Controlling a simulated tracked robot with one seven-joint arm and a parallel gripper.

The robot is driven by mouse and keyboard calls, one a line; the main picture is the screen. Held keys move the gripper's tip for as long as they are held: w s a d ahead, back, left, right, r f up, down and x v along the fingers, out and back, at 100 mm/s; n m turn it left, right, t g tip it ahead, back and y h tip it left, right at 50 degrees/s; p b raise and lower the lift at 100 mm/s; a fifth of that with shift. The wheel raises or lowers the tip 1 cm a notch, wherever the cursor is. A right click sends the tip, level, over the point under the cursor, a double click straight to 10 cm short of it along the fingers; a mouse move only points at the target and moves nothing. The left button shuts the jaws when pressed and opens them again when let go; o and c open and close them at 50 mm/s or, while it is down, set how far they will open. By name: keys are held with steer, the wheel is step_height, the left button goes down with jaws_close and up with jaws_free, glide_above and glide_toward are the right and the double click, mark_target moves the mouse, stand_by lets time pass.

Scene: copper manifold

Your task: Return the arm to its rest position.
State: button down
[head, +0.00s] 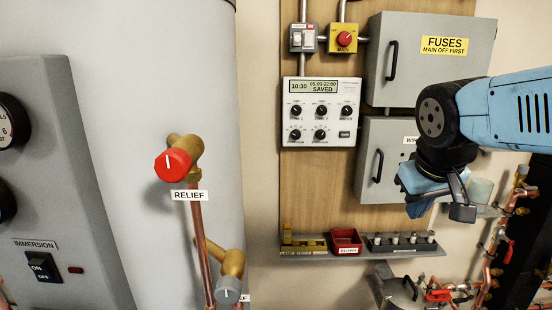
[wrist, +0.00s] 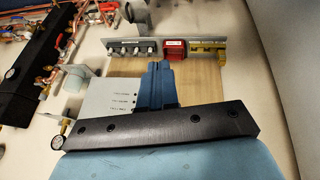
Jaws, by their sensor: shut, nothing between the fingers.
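My blue arm comes in from the right side of the head view. My gripper (head: 420,207) hangs at its end, pointing down, in front of the lower grey cabinet (head: 368,185). It hides the right part of that cabinet and most of its label. In the wrist view the blue fingers of my gripper (wrist: 158,70) are together, with nothing between them.
A shelf (head: 372,252) with a red bin (head: 346,240) runs below the cabinets. The fuse box (head: 410,50) is above my gripper. Copper pipes (head: 492,262) stand at the lower right. The red relief valve (head: 173,164) is left, by the tank.

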steer(key=shift+s+a+m+t+y, duration=0.3)
steer(key=shift+s+a+m+y, duration=0.4)
steer(key=shift+s+a, duration=0.4)
steer(key=c, duration=1.8)
jaws_free()
steer(key=shift+d, duration=0.1)
